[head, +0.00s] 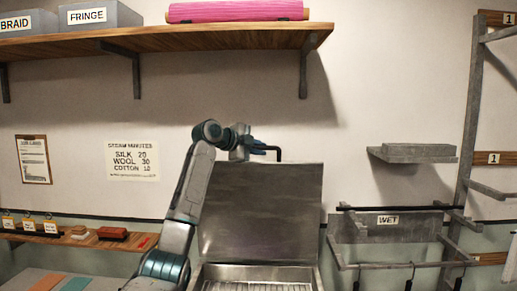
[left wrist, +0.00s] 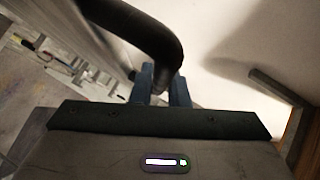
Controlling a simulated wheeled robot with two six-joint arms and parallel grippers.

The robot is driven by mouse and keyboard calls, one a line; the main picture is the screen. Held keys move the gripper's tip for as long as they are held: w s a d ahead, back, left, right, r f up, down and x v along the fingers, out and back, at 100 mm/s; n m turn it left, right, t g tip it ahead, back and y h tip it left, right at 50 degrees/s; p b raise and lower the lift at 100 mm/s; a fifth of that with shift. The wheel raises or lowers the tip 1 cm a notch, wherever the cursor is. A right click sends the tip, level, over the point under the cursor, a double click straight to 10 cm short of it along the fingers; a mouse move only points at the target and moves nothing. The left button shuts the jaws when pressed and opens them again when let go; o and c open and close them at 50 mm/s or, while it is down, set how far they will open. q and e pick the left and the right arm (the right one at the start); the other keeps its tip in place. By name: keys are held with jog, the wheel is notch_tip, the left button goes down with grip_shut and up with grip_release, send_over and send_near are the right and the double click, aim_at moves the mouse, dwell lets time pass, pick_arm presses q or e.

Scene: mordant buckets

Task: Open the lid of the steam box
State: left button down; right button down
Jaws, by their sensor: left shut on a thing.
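The steam box (head: 256,272) stands at the bottom middle of the head view, with a wire rack showing inside it. Its grey metal lid (head: 260,212) stands raised, close to upright, at the back of the box. A black bar handle (head: 268,149) sits at the lid's top edge. My left gripper (head: 256,148) is at the handle and shut on it. In the left wrist view the dark handle (left wrist: 140,28) passes between the blue fingers (left wrist: 166,84). My right gripper is in neither view.
A wooden shelf (head: 160,40) with grey boxes and a pink roll hangs above the lid. A rack marked WET (head: 388,220) is to the right. A small shelf (head: 100,241) with several items is at the left.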

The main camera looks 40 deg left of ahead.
pick_arm(q)
jog(key=shift+f, duration=0.15)
jog(key=c, duration=1.4)
grip_release()
jog(key=shift+w, duration=0.1)
jog(key=shift+w+f, duration=0.1)
jog(key=shift+w, duration=0.05)
jog(key=shift+s+a+b, duration=0.1)
jog(key=shift+s+b, duration=0.3)
jog(key=shift+s, duration=0.15)
jog(key=b+v, duration=0.4)
jog(key=v, duration=0.5)
jog(key=shift+s+r+b, duration=0.25)
jog(key=shift+r+b, duration=0.05)
jog(key=shift+a, duration=0.15)
